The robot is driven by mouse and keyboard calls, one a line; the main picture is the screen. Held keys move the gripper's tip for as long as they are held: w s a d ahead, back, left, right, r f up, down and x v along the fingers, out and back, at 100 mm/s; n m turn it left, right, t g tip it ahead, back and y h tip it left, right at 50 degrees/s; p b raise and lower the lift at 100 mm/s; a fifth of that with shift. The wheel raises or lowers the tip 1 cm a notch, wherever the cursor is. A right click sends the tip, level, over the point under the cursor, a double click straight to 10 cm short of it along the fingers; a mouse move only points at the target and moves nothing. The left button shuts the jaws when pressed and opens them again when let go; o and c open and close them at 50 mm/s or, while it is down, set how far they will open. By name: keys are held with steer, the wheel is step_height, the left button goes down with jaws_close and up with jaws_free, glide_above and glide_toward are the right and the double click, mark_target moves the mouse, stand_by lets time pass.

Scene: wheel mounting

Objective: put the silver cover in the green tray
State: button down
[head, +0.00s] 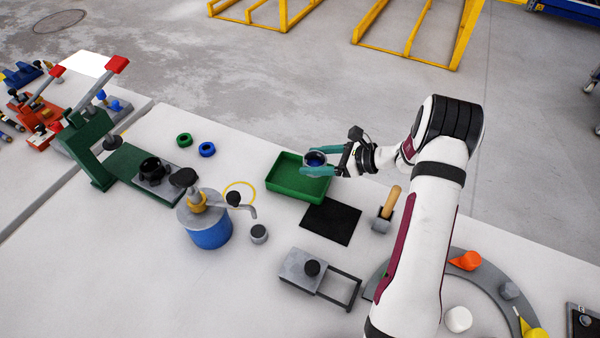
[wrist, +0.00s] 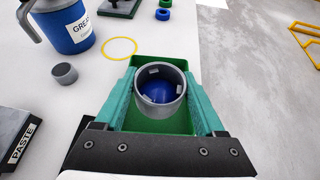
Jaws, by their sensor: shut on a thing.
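The silver cover (wrist: 161,86) is a round grey cup shape with a blue inside, its open side facing the wrist camera. My gripper (wrist: 160,98) has its two teal fingers shut on it, one on each side. The green tray (wrist: 148,61) shows behind and below the cover in the wrist view. In the head view my gripper (head: 318,162) holds the cover (head: 315,160) over the right part of the green tray (head: 285,182). The cover appears raised above the tray floor, but the exact height is hard to tell.
A black mat (head: 331,221) lies in front of the tray. A blue grease can (head: 208,228), a small grey cup (head: 259,234) and a yellow ring (head: 239,184) are to the left. A wooden-handled tool (head: 390,204) stands at right. Green and blue rings (head: 207,149) lie farther back.

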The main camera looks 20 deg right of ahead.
mark_target(300, 180)
steer(key=x, duration=0.4)
steer(key=shift+f, duration=0.15)
steer(key=shift+w+a+f, duration=0.1)
steer(key=shift+w+f, duration=0.05)
steer(key=shift+f, duration=2)
steer(key=shift+f, duration=0.1)
jaws_free()
